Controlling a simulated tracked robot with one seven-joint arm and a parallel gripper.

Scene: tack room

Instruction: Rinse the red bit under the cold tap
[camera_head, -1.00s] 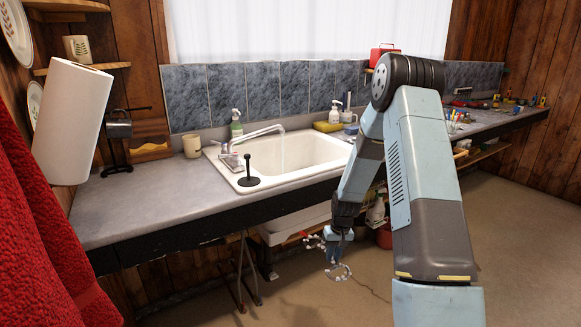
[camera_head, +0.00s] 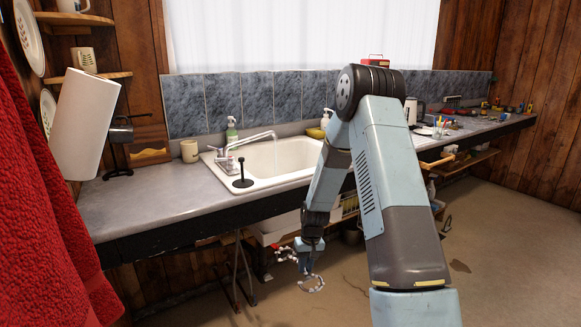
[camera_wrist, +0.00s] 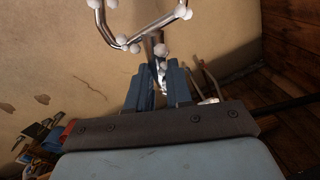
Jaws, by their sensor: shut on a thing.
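My gripper (camera_head: 309,262) hangs low in front of the counter, below and to the right of the sink. It is shut on a metal bit with rings (camera_head: 311,285) and a small red part on its left. The wrist view shows the bit's bent metal bar (camera_wrist: 117,38) dotted with white blobs, with my fingers (camera_wrist: 160,88) around part of it. The white sink (camera_head: 285,158) is set in the counter. The tap (camera_head: 250,140) arches over the basin, and a thin pale stream seems to fall from its spout.
A black plunger-like object (camera_head: 242,172), a mug (camera_head: 189,151) and a soap bottle (camera_head: 232,131) stand around the sink. A paper roll (camera_head: 85,125) and red towel (camera_head: 45,200) are at left. The floor (camera_head: 500,240) at right is open.

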